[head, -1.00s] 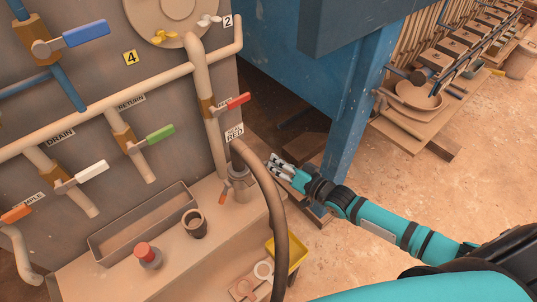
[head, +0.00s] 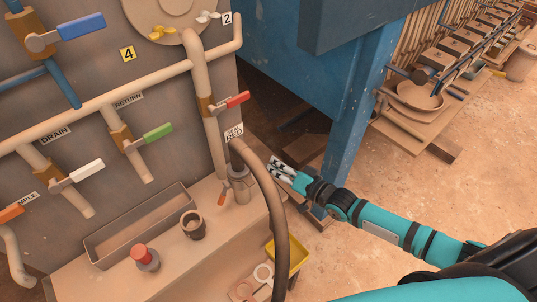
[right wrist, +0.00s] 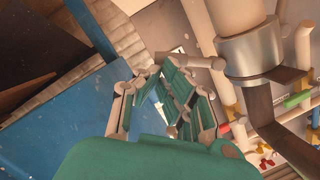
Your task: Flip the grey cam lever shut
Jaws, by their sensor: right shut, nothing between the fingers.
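The grey hose coupling (head: 239,184) stands upright on the ledge below the right-hand pipe, with the thick hose curving past it. A small orange-brown lever (head: 221,196) hangs at its left side. In the right wrist view the coupling's grey collar (right wrist: 250,52) is at upper right. A pale grey bar (right wrist: 192,61), apparently the grey cam lever, sticks out left from it, just past my fingertips. In the head view that lever is not clear behind the hose. My right gripper (head: 275,167) is shut and empty, to the right of the hose; contact with the bar cannot be told.
A blue post (head: 350,135) stands close behind my right wrist. The ledge holds a grey trough (head: 140,225), a dark cup (head: 193,225) and a red-topped bottle (head: 147,257). Several coloured valve handles line the panel.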

